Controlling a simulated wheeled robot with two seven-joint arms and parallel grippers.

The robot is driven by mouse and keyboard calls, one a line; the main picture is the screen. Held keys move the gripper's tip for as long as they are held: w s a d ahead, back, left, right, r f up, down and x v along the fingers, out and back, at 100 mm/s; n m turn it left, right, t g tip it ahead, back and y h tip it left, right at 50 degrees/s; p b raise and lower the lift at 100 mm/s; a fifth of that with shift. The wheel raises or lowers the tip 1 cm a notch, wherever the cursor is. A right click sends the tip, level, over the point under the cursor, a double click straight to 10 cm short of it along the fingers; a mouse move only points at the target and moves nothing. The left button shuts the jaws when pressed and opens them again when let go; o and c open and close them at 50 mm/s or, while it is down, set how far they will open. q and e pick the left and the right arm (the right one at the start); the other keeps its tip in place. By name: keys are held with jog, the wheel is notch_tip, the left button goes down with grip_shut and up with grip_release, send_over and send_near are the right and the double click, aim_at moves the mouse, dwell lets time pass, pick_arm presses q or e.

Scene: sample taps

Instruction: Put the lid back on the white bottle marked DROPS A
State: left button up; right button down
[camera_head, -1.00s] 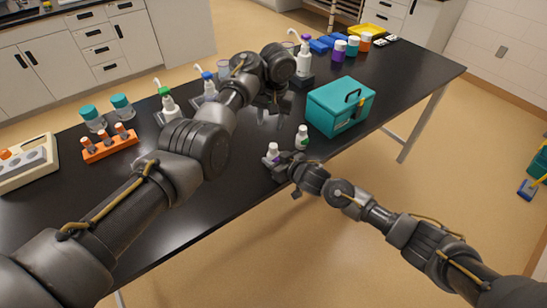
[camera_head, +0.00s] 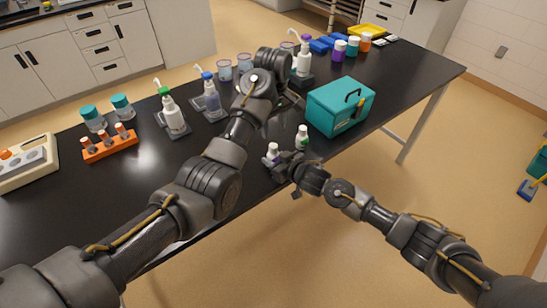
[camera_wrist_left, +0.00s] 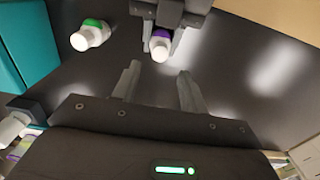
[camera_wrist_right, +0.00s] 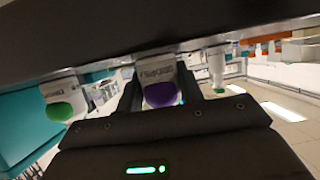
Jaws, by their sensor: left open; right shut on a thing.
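A small white bottle with a purple part (camera_head: 273,149) is at the table's front edge, upright, in the jaws of my right gripper (camera_head: 280,166). In the right wrist view its white wall (camera_wrist_right: 153,70) bears dark print too small to read. The bottle also shows in the left wrist view (camera_wrist_left: 160,50). A similar white bottle with a green part (camera_head: 302,134) stands beside it, apart from the gripper; it also shows in the left wrist view (camera_wrist_left: 80,41). My left gripper (camera_wrist_left: 157,84) is open and empty, above the table; its fingers are mostly hidden in the head view. I cannot make out a loose lid.
A teal box (camera_head: 340,107) stands right of the small bottles. Pump bottles (camera_head: 172,116) and an orange rack (camera_head: 109,146) are at the left. Several coloured jars (camera_head: 353,47) stand at the far end. Bare table lies around the two small bottles.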

aim_at(273, 145)
pick_arm(q)
jog(key=shift+f, duration=3.9)
jog(key=shift+c, duration=0.2)
grip_shut()
jog(key=m, duration=1.3)
jog(key=shift+o, duration=0.6)
grip_release()
